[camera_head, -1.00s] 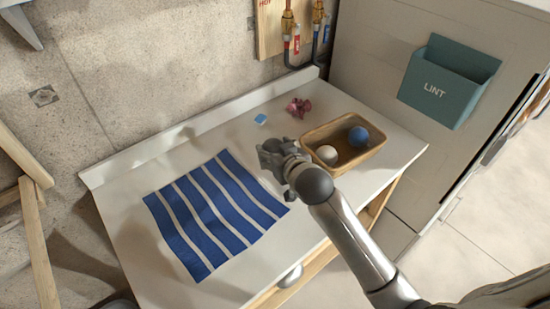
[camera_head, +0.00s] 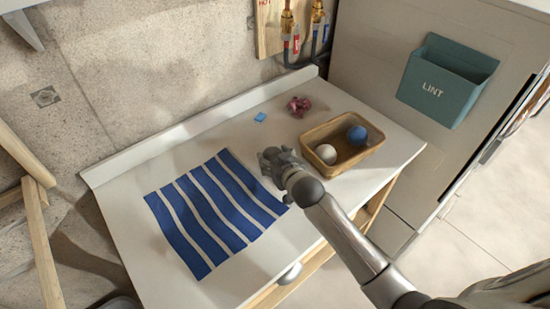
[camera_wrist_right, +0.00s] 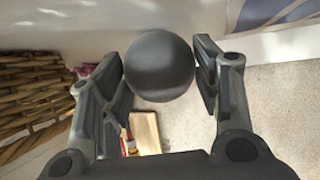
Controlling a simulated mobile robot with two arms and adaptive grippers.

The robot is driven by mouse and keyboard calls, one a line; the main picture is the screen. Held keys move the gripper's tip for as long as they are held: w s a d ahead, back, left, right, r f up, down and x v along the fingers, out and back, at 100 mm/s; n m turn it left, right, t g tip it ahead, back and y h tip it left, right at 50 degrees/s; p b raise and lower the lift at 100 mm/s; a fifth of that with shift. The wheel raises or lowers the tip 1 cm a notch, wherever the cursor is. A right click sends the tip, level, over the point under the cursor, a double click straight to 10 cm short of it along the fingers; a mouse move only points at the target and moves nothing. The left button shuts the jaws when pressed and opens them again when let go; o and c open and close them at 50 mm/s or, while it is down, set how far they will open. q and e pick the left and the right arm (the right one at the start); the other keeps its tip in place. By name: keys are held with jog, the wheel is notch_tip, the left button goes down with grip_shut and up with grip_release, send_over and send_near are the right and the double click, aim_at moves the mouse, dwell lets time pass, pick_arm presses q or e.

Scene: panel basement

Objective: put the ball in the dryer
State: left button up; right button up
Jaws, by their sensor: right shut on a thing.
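My right gripper (camera_head: 276,160) is over the white worktop, between the striped towel and the wicker basket. In the right wrist view its two fingers (camera_wrist_right: 160,88) are on either side of a dark grey ball (camera_wrist_right: 159,66), shut on it. The ball is hard to make out in the head view, where the gripper's dark parts hide it. A white ball (camera_head: 326,154) and a blue ball (camera_head: 357,135) lie in the basket (camera_head: 349,160). No dryer opening is in view. My left gripper is not in view.
A blue-and-white striped towel (camera_head: 211,211) lies on the worktop (camera_head: 126,191). A teal LINT bin (camera_head: 446,82) is fixed to a pale panel at right. Open floor shows at far right.

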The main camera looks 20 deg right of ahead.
jog(key=o, duration=1)
jog(key=shift+f, duration=0.1)
jog(key=shift+c, duration=0.2)
